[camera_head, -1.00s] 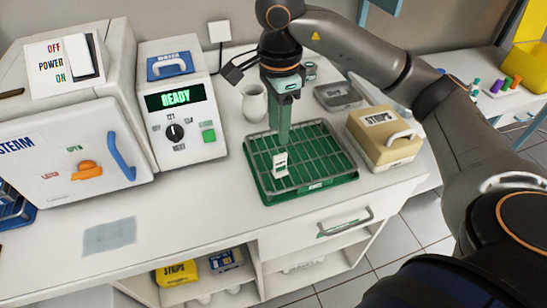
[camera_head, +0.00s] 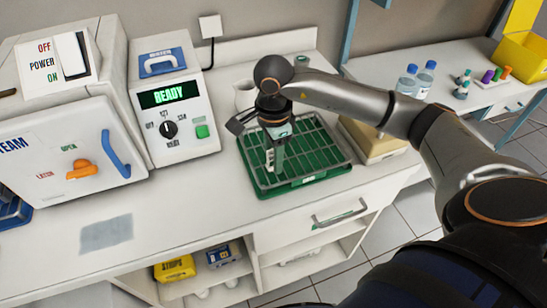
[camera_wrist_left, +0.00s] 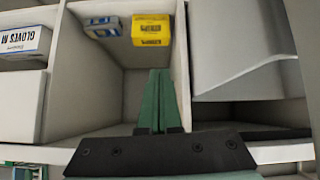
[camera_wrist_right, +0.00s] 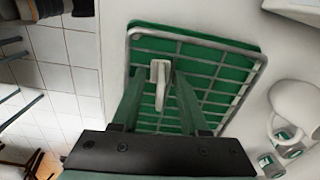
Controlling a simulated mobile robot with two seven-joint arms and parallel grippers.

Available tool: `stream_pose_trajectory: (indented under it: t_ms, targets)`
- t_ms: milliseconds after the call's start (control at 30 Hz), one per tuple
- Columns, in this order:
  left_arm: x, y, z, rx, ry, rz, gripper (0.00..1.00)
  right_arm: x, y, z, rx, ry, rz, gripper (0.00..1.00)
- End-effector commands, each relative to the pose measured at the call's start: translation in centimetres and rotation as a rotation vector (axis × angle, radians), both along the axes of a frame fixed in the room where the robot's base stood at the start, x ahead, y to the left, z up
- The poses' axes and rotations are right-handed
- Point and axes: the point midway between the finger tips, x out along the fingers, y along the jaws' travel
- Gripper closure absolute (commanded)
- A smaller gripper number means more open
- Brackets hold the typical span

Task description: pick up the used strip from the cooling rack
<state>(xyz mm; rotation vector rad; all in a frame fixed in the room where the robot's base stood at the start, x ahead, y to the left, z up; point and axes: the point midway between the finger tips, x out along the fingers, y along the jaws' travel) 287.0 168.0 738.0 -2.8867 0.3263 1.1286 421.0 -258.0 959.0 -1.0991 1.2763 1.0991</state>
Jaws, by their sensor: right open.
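The used strip (camera_head: 270,159) is a small white piece standing on the green cooling rack (camera_head: 334,176), towards its left side. In the right wrist view the strip (camera_wrist_right: 160,84) shows between my right fingers. My right gripper (camera_head: 276,168) is open and points down at the rack, right beside the strip and partly in front of it. Whether the fingers touch the strip, I cannot tell. My left gripper (camera_wrist_left: 159,72) looks shut and empty, in front of the open shelves; it is outside the head view.
The steam unit (camera_head: 60,150) and a box reading READY (camera_head: 180,125) stand left of the rack. A tan box (camera_head: 372,140) stands close on its right, partly behind my arm. A white jug (camera_head: 244,95) is behind. The front left counter is clear except for a grey patch (camera_head: 106,232).

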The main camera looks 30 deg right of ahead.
Motion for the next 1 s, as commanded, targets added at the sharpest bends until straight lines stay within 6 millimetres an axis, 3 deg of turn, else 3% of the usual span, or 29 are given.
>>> stream_pose_trajectory:
  t_ms: [167, 533, 1000]
  targets:
    - [0.02, 0.01, -0.01, 0.000, -0.001, 0.000, 1.00, 0.01, 0.02, 0.00, 0.000, 0.000, 0.000, 0.58]
    - [0.03, 0.01, -0.01, 0.000, 0.000, 0.000, 1.00, 0.02, 0.02, 0.04, 0.000, 0.000, 0.000, 1.00]
    - [0.01, 0.02, -0.04, 0.000, 0.000, 0.000, 1.00, 0.02, 0.02, 0.06, 0.000, -0.001, 0.000, 1.00]
